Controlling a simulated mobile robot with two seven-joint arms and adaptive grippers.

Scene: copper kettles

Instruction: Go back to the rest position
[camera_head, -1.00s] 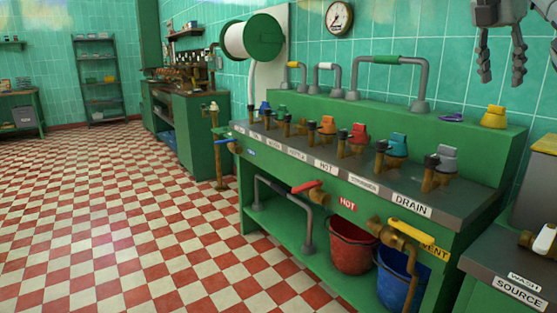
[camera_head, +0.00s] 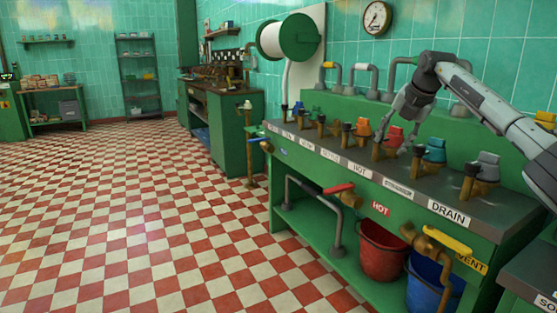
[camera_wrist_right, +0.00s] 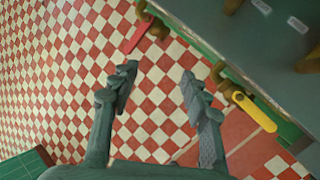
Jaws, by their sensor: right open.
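My right gripper (camera_head: 396,138) hangs from my grey right arm, which comes in from the right side of the head view. My left gripper is not in view.
Valves in several colours line the bench top, including a red one (camera_head: 394,137) by the gripper. A red bucket (camera_head: 383,250) and a blue bucket (camera_head: 427,284) stand underneath. A white-and-green reel (camera_head: 291,38) hangs behind. The checkered floor (camera_head: 130,220) at left is clear.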

